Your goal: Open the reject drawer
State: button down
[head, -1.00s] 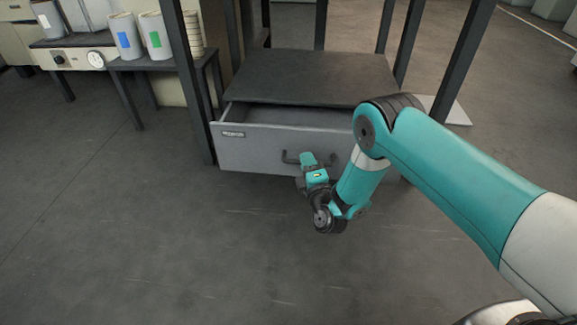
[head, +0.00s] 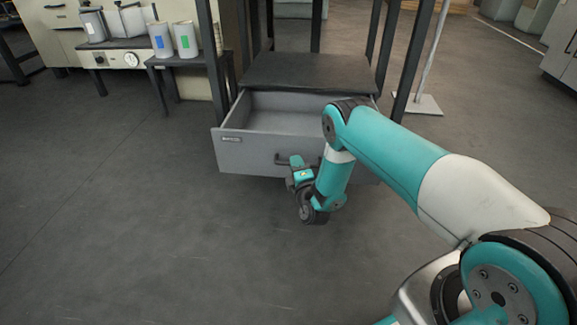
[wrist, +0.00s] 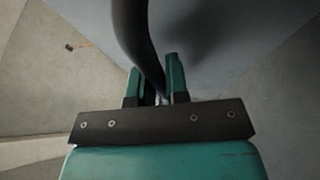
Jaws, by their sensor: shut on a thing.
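The grey reject drawer (head: 238,153) is pulled well out from under the dark top of its frame in the head view. Its inside looks empty where I can see it; my arm covers its right part. A small label sits at the upper left of its front. My gripper (head: 290,162) is at the dark bar handle (head: 281,157) on the drawer front. In the wrist view, the two teal fingers of my gripper (wrist: 157,85) are closed around the dark curved handle (wrist: 138,40). The pale drawer front (wrist: 215,30) fills the space behind it.
Dark frame posts (head: 212,60) rise around the drawer. A pole on a pale base plate (head: 424,104) stands at right. The floor in front and left is clear.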

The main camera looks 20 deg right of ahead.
jog(key=shift+a, duration=0.3)
jog(key=c, duration=1.1)
grip_release()
jog(key=shift+c, duration=0.2)
jog(key=shift+d, duration=0.25)
jog(key=p+v, duration=1.7)
jog(key=shift+s, duration=0.2)
